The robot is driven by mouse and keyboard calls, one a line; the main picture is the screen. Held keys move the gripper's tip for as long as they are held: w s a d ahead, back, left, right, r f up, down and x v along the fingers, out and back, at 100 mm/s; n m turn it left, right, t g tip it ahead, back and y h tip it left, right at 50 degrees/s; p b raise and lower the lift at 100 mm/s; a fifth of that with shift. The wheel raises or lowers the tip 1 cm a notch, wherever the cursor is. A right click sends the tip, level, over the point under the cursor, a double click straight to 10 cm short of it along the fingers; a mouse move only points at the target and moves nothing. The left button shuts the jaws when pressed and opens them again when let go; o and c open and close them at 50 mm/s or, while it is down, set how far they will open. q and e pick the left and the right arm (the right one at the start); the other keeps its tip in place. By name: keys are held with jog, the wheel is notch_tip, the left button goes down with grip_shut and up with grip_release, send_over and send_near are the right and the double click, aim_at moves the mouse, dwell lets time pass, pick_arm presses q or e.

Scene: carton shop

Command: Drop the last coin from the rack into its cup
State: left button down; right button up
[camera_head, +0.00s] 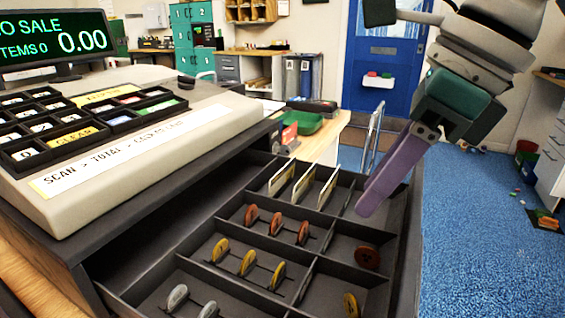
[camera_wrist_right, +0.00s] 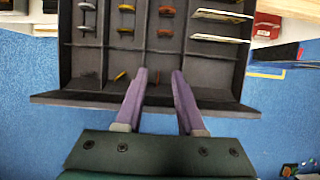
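The open cash drawer (camera_head: 406,222) holds rows of upright coins in its rack. There are silver coins (camera_head: 178,297), gold coins (camera_head: 248,263) and copper coins (camera_head: 277,222). In the cups at the right side, one copper coin (camera_head: 368,256) and one gold coin (camera_head: 351,304) show. My right gripper (camera_head: 370,206) points down over the drawer's right side. In the right wrist view my right gripper (camera_wrist_right: 159,74) has its purple fingers spread, with nothing held. The cup's copper coin (camera_wrist_right: 157,77) appears between the fingertips, below them in depth. My left gripper is out of view.
The register keypad (camera_head: 90,120) and display (camera_head: 55,40) stand at the left. Pale upright pieces (camera_head: 303,184) sit in the drawer's far compartments. Thin dark dividers separate the compartments. Blue floor (camera_head: 485,230) lies open to the right.

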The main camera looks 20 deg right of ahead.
jog(key=shift+r, duration=0.1)
jog(key=v, duration=0.9)
jog(key=shift+s+r, duration=0.2)
jog(key=shift+r, duration=0.15)
